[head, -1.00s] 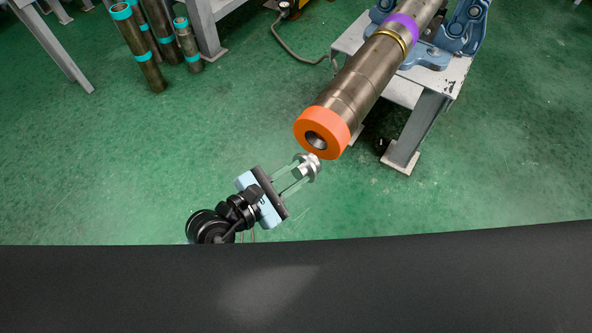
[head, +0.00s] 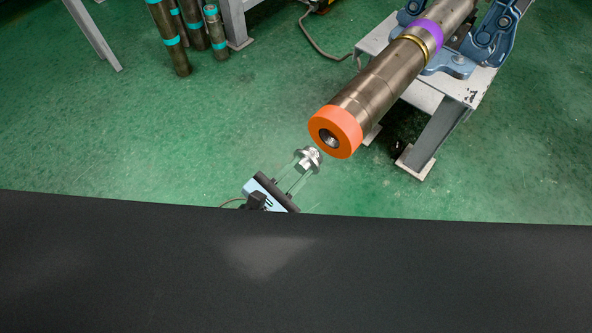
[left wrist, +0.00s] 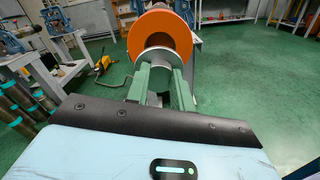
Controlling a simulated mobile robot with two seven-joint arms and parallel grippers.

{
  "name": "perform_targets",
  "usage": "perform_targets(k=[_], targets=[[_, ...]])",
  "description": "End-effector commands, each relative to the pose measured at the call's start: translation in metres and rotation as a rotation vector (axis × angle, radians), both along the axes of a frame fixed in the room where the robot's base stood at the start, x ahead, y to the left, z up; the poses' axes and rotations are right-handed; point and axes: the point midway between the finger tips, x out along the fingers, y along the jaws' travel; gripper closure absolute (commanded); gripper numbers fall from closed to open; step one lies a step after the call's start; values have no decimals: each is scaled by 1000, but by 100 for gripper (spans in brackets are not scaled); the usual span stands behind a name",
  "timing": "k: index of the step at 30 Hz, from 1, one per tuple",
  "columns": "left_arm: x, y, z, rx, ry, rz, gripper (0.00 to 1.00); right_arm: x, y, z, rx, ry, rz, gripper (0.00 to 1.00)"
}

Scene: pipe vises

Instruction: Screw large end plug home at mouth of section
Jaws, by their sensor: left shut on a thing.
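The section is a thick brown pipe (head: 385,80) with an orange collar (head: 343,122) round its near end and a dark round mouth (head: 329,138) facing me. The large end plug (head: 307,159) is silver metal with a wide flange. My left gripper (head: 296,178) is shut on it and holds it just below and left of the mouth, apart from it by a small gap. In the left wrist view the plug's grey flange (left wrist: 161,56) lies between the fingers, before the orange collar (left wrist: 177,28), and hides part of the mouth. My right gripper is out of view.
The pipe rests in a blue vise (head: 455,62) on a grey metal stand (head: 432,135). A purple band (head: 429,33) circles it. Several teal-banded pipes (head: 194,28) stand at upper left. Green floor is clear left of the pipe. My dark body covers the bottom.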

Motion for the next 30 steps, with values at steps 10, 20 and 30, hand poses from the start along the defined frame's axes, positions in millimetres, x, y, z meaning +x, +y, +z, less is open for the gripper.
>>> perform_targets(k=[10,20,30], targets=[[6,-3,9,-308,221,1,100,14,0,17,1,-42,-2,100],[24,-17,7,-304,221,1,100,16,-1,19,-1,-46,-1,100],[30,-21,6,-303,221,1,100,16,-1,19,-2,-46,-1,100]])
